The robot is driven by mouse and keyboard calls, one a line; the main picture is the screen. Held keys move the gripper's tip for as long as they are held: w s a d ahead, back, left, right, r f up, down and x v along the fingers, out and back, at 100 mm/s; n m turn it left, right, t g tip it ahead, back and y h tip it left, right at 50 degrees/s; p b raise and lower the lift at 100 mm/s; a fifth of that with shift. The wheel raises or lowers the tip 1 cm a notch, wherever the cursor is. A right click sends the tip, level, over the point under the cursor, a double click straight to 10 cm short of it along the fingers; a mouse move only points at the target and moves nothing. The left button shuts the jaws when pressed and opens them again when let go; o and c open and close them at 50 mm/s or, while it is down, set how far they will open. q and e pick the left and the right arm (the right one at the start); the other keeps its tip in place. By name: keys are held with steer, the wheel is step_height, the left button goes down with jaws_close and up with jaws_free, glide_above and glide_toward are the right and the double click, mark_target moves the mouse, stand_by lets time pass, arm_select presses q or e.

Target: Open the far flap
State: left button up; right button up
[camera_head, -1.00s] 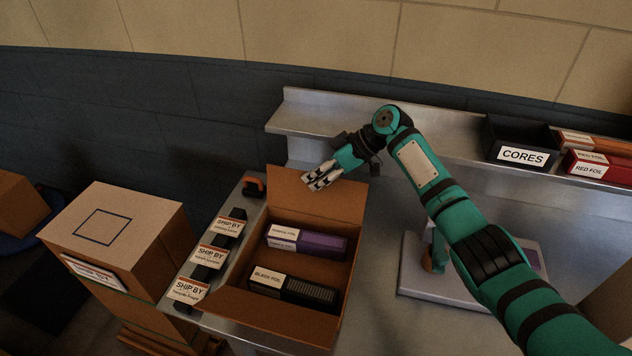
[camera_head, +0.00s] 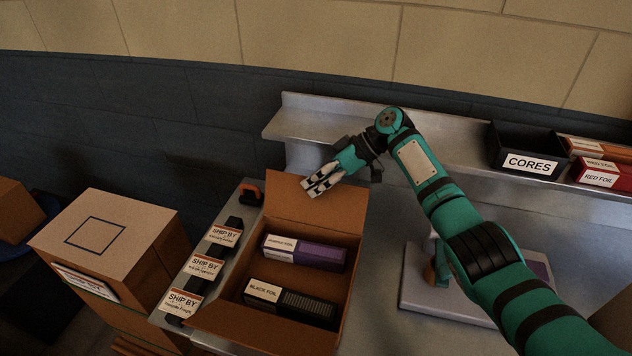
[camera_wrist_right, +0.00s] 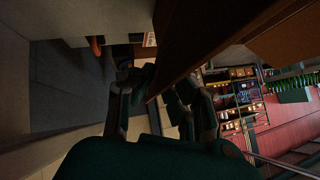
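An open brown cardboard box (camera_head: 228,314) stands on the metal bench. Its far flap (camera_head: 290,207) stands up at the back edge, roughly upright. A purple foil carton (camera_head: 318,254) and a black foil carton (camera_head: 290,303) lie inside. My right gripper (camera_head: 313,188) is at the upper part of the far flap and covers part of its top edge. In the right wrist view, a brown panel (camera_wrist_right: 205,55) runs between the spread fingers of the right gripper (camera_wrist_right: 158,92); whether they touch it is unclear. My left gripper is out of view.
Several "SHIP BY" label holders (camera_head: 205,266) line the bench left of the box. A closed carton (camera_head: 105,240) stands further left. A shelf behind holds a black "CORES" bin (camera_head: 525,150) and red foil boxes (camera_head: 600,172). A pale plate (camera_head: 415,285) lies under my right arm.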

steer(key=shift+o, duration=1)
steer(key=v, duration=1.2)
steer(key=shift+r, duration=0.1)
